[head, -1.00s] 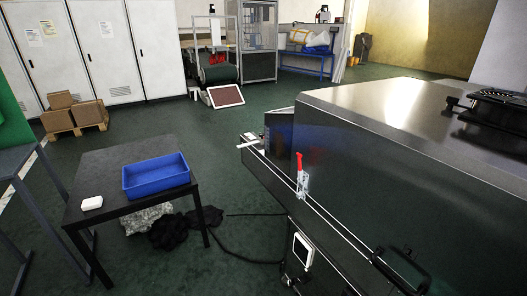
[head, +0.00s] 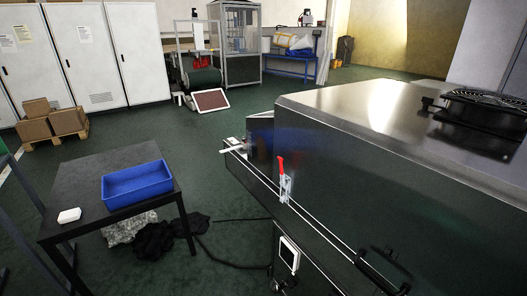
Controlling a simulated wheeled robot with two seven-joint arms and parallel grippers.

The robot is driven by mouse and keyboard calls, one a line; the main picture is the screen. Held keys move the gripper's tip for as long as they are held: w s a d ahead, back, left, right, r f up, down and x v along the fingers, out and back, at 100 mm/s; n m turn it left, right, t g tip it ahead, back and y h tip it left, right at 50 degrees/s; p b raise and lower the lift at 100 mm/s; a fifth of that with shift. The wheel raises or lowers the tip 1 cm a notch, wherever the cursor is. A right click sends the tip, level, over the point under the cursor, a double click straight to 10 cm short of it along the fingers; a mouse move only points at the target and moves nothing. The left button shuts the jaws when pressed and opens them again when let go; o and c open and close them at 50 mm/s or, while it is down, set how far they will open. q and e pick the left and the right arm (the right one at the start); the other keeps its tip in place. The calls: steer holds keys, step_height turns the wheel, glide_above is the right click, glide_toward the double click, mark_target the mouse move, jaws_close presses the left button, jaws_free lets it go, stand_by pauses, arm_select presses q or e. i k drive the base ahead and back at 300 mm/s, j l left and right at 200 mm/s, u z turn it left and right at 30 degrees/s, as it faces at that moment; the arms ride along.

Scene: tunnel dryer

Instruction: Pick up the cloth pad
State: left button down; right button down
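A small white pad (head: 69,216), which looks like the cloth pad, lies flat on the black table (head: 95,185) near its left front corner. It sits to the left of a blue tray (head: 137,196) and apart from it. Neither of my grippers shows in the head view.
The large metal dryer (head: 360,150) with a red-handled clamp (head: 283,180) fills the right side. Cardboard boxes (head: 50,120) stand at the back left. Green floor is open behind the table.

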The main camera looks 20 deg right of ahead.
mark_target(74, 215)
steer(key=i+j, duration=0.3)
steer(key=j, duration=0.15)
steer(key=i+j, duration=0.25)
steer(key=j, duration=0.2)
steer(key=i+j, duration=0.3)
steer(key=j, duration=0.15)
steer(key=k+u, duration=0.05)
